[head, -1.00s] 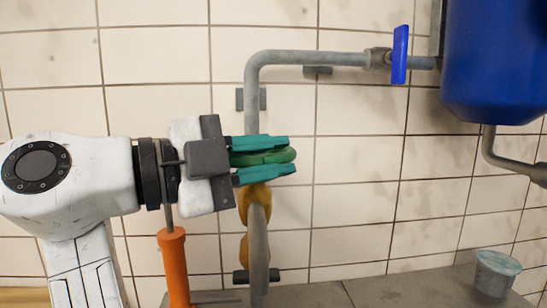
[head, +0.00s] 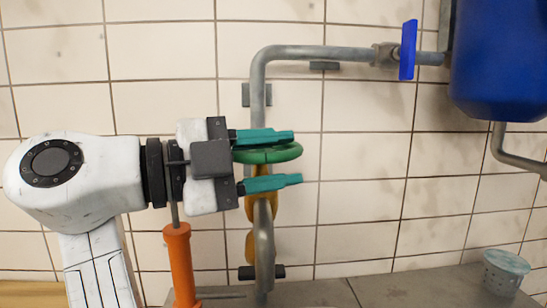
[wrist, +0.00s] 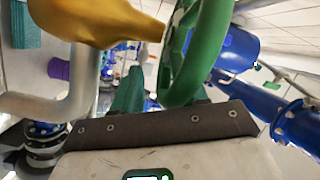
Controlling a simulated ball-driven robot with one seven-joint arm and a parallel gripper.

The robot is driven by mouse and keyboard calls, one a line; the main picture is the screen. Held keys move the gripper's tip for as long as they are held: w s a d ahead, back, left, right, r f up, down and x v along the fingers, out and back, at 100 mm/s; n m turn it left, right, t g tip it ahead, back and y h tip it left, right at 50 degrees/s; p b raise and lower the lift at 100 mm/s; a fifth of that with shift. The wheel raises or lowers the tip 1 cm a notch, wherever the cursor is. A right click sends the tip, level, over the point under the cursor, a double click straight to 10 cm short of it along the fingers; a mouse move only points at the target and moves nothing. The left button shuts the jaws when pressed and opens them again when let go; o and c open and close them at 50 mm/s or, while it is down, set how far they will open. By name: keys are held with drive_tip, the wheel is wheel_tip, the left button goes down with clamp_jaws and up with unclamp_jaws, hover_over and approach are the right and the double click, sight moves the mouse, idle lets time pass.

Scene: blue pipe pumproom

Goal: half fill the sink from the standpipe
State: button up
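The standpipe is a grey pipe (head: 257,95) on the tiled wall, with a yellow-brown valve body (head: 250,246) and a green handwheel (head: 285,152). A curved grey spout (head: 264,245) runs down in front of it. My gripper (head: 284,160) is open, its teal fingers above and below the wheel's rim. The rim is nearer the upper finger; whether it touches is unclear. In the wrist view, the green wheel (wrist: 195,50) rises beside a teal finger (wrist: 128,92), with the yellow-brown valve body (wrist: 100,20) to the left. The sink's basin and water level are not visible.
A blue tank (head: 500,60) hangs at the upper right, with a blue lever (head: 408,50) on its pipe. An orange cylinder with a thin rod (head: 179,262) stands below my gripper. A perforated pale cup (head: 503,272) sits on the grey counter (head: 395,288).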

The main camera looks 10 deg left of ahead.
drive_tip(key=shift+s+r, duration=0.1)
drive_tip(key=shift+r, duration=0.05)
drive_tip(key=shift+s+a, duration=0.15)
drive_tip(key=shift+a, duration=0.15)
drive_tip(key=v, duration=1)
